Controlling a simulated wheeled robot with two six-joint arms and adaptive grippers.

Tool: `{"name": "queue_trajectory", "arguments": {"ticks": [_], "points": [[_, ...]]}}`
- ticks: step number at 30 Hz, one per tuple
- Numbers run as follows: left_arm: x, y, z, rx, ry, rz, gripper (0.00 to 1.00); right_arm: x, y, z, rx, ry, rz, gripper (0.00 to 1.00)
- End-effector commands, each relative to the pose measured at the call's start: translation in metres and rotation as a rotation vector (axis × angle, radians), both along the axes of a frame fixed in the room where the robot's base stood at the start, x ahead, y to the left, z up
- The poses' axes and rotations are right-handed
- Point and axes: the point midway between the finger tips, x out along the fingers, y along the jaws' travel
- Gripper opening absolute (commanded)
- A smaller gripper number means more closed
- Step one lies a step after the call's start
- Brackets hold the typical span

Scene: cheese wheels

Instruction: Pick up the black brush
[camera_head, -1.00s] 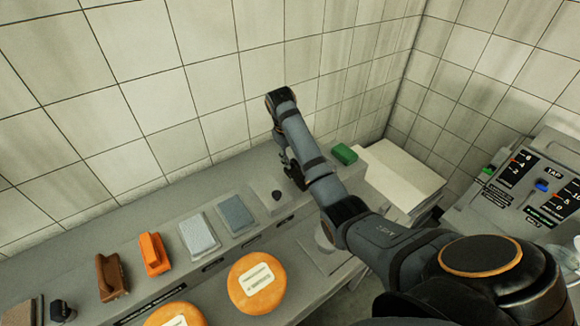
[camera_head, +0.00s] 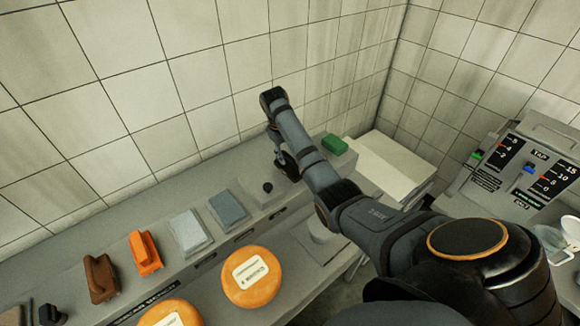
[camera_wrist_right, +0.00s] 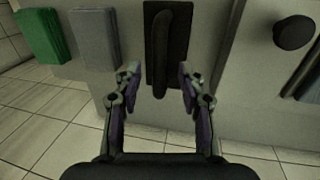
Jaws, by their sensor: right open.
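The black brush (camera_wrist_right: 166,45), with a raised long handle on a flat dark base, lies on the grey ledge in the right wrist view. My right gripper (camera_wrist_right: 157,82) is open, one finger on either side of the brush's near end, and nothing is held. I cannot tell whether the fingers touch it. In the head view my right gripper (camera_head: 284,158) points down over the ledge beyond the black knob, and my own arm mostly hides the brush there. My left gripper is not in view.
A green block (camera_head: 334,145) and a grey block (camera_wrist_right: 93,38) lie beside the brush. A black knob (camera_head: 268,187) is on the other side. Orange (camera_head: 146,254) and brown (camera_head: 100,278) brushes and cheese wheels (camera_head: 252,277) are farther left. A tiled wall (camera_head: 200,90) rises behind.

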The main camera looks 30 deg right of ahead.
Motion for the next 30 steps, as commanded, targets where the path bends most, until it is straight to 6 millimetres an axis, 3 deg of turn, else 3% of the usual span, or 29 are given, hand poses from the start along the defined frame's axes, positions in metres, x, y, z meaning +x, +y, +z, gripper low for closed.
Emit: {"name": "queue_trajectory", "arguments": {"ticks": [1,6,11,21,30], "points": [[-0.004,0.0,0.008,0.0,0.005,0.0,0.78,-0.001,-0.002,-0.004,0.001,0.004,-0.001,0.41],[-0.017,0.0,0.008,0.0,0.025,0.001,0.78,0.0,-0.004,-0.021,0.0,0.0,0.0,0.41],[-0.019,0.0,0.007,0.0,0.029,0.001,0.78,0.001,-0.005,-0.022,0.0,-0.001,0.0,0.41],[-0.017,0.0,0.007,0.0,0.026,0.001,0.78,0.001,-0.005,-0.021,-0.001,-0.001,0.0,0.0],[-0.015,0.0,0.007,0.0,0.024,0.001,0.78,0.001,-0.005,-0.021,-0.001,-0.001,0.0,0.0]]}}
